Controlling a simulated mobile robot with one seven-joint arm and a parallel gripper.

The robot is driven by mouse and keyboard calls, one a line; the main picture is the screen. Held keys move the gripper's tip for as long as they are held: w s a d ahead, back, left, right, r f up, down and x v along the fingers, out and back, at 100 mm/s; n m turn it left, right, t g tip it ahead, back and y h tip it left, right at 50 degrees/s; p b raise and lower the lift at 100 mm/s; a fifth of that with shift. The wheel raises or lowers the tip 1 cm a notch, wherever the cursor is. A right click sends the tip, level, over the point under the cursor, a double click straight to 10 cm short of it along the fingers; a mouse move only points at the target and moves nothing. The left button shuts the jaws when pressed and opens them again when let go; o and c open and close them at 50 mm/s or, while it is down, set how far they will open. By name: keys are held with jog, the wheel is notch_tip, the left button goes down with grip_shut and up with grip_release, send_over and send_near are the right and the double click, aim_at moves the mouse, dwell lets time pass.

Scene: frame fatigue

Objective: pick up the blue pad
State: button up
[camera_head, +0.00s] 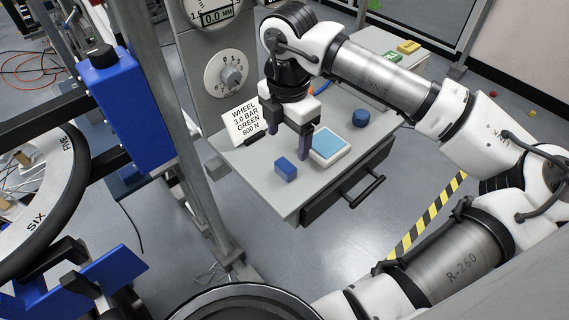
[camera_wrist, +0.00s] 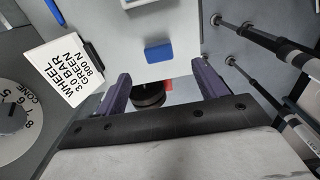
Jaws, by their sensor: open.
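A small dark blue block (camera_head: 286,169), which I take to be the blue pad, lies on the grey top of a drawer bench (camera_head: 258,187) near its front edge. It also shows in the wrist view (camera_wrist: 159,53), just beyond and between the fingertips. My gripper (camera_head: 288,143) is open and empty above the bench, close to the block and apart from it. In the wrist view its two purple fingers (camera_wrist: 160,70) are spread, with nothing between their tips.
A white tray with a light blue face (camera_head: 328,145) lies right of the block. A blue round piece (camera_head: 361,118) stands farther right. A printed card (camera_head: 244,121) stands at left, beside a metal post (camera_head: 189,130). A black drawer handle (camera_head: 368,191) juts out in front.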

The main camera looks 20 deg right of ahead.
aim_at(285, 165)
notch_tip(285, 165, down, 3)
jog(key=shift+w, duration=0.1)
jog(key=shift+a+f+p, duration=0.15)
jog(key=shift+f+p, duration=0.5)
jog(key=shift+f, duration=0.7)
jog(key=shift+a+f+p, duration=0.1)
jog(key=shift+f+p, duration=0.5)
jog(key=shift+f, duration=0.75)
jog(key=c, duration=1.1)
